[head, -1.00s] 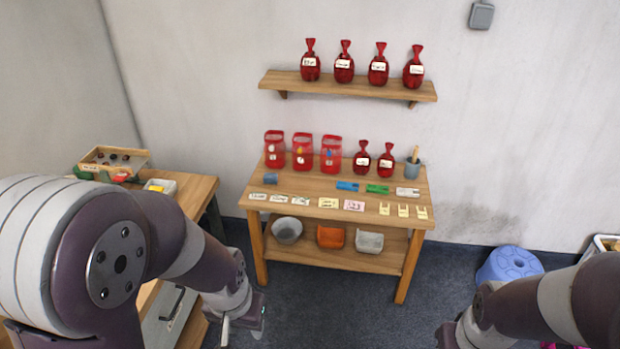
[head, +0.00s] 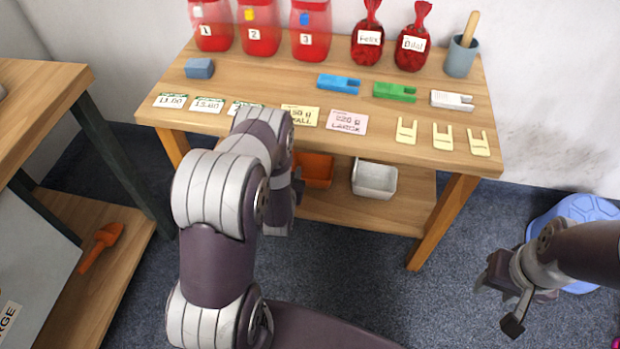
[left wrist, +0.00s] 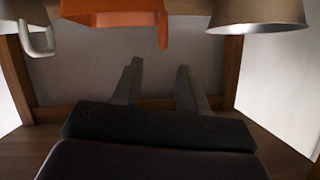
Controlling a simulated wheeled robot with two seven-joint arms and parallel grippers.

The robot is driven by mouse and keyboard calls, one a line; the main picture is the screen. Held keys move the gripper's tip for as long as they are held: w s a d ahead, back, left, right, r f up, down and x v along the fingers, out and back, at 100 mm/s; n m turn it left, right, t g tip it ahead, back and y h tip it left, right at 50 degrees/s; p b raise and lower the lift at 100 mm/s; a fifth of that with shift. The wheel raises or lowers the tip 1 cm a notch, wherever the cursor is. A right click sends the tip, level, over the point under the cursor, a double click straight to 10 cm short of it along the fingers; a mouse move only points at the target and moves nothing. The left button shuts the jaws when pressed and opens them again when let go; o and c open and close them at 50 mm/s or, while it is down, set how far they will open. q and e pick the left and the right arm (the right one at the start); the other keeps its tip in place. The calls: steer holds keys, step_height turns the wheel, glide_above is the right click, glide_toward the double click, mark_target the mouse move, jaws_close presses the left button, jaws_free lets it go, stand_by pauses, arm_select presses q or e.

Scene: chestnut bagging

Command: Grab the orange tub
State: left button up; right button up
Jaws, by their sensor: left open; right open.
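The orange tub (head: 316,171) sits on the lower shelf of the wooden table, its left part hidden behind my left arm in the head view. In the left wrist view the orange tub (left wrist: 115,14) is at the top, beyond the fingertips. My left gripper (left wrist: 158,68) is open and empty there, with its fingers apart and not touching the tub. In the head view the left fingers are hidden by the arm. My right gripper (head: 500,300) is open and empty above the floor, right of the table.
A white tub (head: 374,178) stands right of the orange one; it also shows in the left wrist view (left wrist: 22,28). A metal bowl (left wrist: 258,12) is on the other side. The tabletop (head: 225,130) overhangs the shelf. A blue stool (head: 580,212) stands at the right.

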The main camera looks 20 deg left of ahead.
arm_select(q)
steer(key=b+x, duration=0.1)
steer(key=x, duration=0.2)
steer(key=b+x, duration=0.2)
steer(key=x, duration=0.1)
steer(key=b+x, duration=0.2)
steer(key=x, duration=0.1)
steer(key=shift+s+a+f, duration=0.1)
steer(key=shift+s+f, duration=0.15)
steer(key=shift+w+a, duration=0.15)
steer(key=shift+w, duration=0.15)
steer(key=shift+r, duration=0.2)
jaws_close()
